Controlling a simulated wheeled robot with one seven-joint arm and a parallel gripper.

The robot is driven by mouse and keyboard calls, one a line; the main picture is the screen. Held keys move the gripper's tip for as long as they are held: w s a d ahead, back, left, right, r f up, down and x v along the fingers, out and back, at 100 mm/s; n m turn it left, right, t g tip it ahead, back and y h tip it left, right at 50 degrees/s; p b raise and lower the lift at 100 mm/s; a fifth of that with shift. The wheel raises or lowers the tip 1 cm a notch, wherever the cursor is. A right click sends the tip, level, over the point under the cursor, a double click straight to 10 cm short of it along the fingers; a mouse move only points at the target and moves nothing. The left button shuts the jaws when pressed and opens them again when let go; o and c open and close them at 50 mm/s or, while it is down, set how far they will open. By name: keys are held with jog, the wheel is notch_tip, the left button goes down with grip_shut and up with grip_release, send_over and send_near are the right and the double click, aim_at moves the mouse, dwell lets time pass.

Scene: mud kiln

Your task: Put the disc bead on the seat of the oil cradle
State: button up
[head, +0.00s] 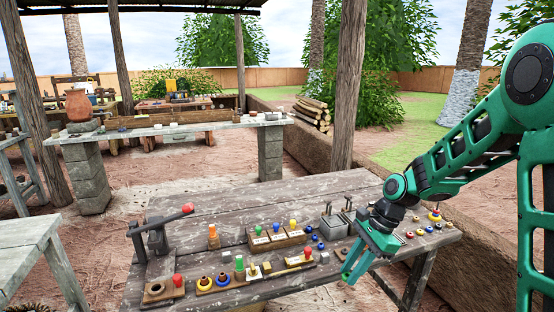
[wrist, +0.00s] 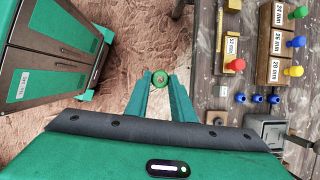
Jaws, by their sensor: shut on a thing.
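My gripper (head: 352,268) is at the front edge of the near workbench, right of the row of pegs and blocks. In the wrist view its fingertips (wrist: 159,85) are closed on a small round green disc bead (wrist: 159,78) with a darker centre. The bead is held at the very tips, over bare ground beside the bench edge. In the head view the bead is too small to make out. I cannot tell which thing on the bench is the oil cradle.
The workbench (head: 215,225) carries labelled wooden blocks (head: 278,239) with coloured pegs, a red-peg board (wrist: 229,70), a grey metal container (head: 333,227), a lever tool (head: 156,236) and coloured rings (head: 206,284). Small beads (head: 421,232) lie at the right.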

jog(key=w+d+f+n+g+h, duration=0.2)
jog(key=d+f+n, duration=0.3)
jog(key=f+n, duration=0.1)
jog(key=w+d+f+n+g+h, duration=0.2)
jog(key=d+f+n, duration=0.2)
jog(key=f+n, duration=0.3)
jog(key=shift+w+d+f+n, duration=0.25)
jog(key=shift+w+d+n, duration=0.15)
jog(key=shift+n, duration=0.6)
